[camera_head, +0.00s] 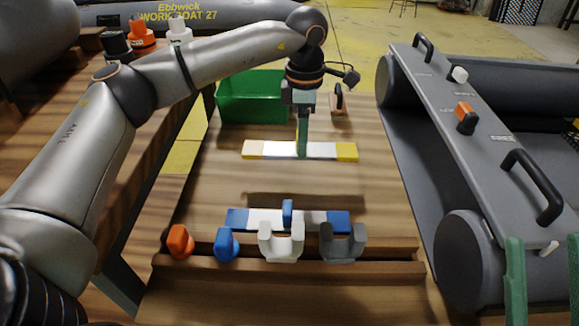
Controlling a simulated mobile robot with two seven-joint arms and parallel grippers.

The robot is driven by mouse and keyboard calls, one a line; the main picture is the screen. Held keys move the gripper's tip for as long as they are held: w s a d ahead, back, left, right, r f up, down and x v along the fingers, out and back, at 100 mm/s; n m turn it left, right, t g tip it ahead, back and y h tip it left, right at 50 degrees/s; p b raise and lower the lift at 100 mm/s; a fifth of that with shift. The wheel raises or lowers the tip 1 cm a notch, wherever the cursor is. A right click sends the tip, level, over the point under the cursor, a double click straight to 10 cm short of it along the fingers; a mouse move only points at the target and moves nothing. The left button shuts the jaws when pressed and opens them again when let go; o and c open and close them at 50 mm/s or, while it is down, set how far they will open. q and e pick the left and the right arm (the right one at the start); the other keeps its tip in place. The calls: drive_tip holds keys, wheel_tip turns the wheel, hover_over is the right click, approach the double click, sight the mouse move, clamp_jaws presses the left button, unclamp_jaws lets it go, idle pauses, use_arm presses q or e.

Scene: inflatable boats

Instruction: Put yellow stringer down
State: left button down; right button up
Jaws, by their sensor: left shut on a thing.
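The yellow stringer (342,151) is a white bar with yellow ends. It is level and runs left to right over the middle of the wooden table (215,180). My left gripper (302,151) points down and is shut on the stringer near its middle. A dark shadow on the table in front of the bar suggests it is held above the wood. My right gripper (544,262) shows only as two green fingers, standing well apart at the lower right, with nothing seen between them.
A blue-ended stringer (314,218) lies nearer, behind a wooden rack (290,266) of orange, blue, white and grey parts. A green bin (232,100) and a black-handled tool (338,104) stand behind. A grey boat (450,130) flanks the right. Bare wood lies between both stringers.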

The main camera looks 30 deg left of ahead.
sight(291, 150)
use_arm(q)
drive_tip(key=a+f, duration=0.1)
drive_tip(key=s+f+b, duration=0.1)
drive_tip(key=shift+s+a+f, duration=0.15)
drive_tip(key=shift+a+f, duration=0.25)
wheel_tip(291, 150, down, 4)
drive_tip(key=shift+s+a+r+b, duration=0.15)
drive_tip(key=shift+r+b, duration=0.1)
drive_tip(key=shift+b, duration=0.75)
drive_tip(key=shift+r, duration=0.1)
use_arm(e)
drive_tip(key=f, duration=0.4)
drive_tip(key=shift+w+a, duration=0.1)
drive_tip(key=shift+a, duration=0.15)
drive_tip(key=shift+r, duration=0.1)
use_arm(q)
drive_tip(key=shift+c, duration=1.4)
unclamp_jaws()
